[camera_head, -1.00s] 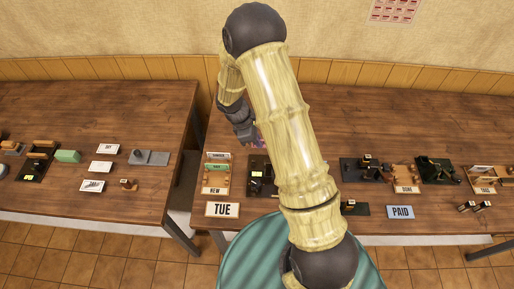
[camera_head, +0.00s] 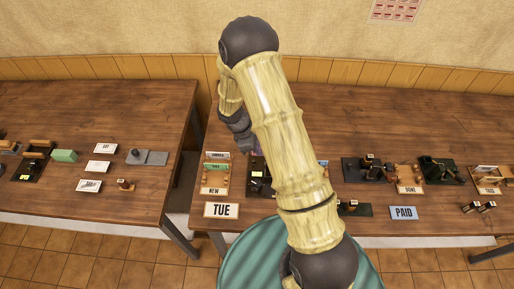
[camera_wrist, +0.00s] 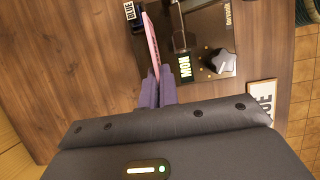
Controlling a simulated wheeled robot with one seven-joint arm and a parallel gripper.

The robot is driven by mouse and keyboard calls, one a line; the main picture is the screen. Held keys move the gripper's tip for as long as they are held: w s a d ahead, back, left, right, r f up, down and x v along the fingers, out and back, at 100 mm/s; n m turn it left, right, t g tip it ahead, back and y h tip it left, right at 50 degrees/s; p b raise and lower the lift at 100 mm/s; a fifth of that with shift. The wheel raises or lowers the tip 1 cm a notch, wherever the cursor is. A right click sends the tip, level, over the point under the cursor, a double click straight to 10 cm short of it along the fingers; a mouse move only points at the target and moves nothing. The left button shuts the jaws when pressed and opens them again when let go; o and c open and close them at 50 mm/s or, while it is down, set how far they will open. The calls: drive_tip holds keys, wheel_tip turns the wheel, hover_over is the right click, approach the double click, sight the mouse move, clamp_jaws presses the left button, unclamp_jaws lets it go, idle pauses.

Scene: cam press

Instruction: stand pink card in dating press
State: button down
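The pink card (camera_wrist: 151,42) shows nearly edge-on in the wrist view, as a thin upright strip extending from my fingertips. My gripper (camera_wrist: 157,88) is shut on its near end.
A TUE sign (camera_head: 221,210) lies in front of the press, with a NEW card rack (camera_head: 214,190) to its left. A small BLUE block (camera_wrist: 131,13) is close to the card. A PAID sign (camera_head: 403,213) and other stamping tools are further right. A second table (camera_head: 75,120) is at left.

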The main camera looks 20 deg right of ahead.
drive_tip(key=shift+f+b, duration=1.65)
drive_tip(key=shift+f, duration=1)
drive_tip(key=c, duration=1)
unclamp_jaws()
drive_tip(key=shift+c, duration=0.2)
drive_tip(key=shift+r+p, duration=2.8)
drive_tip(key=shift+r, duration=0.8)
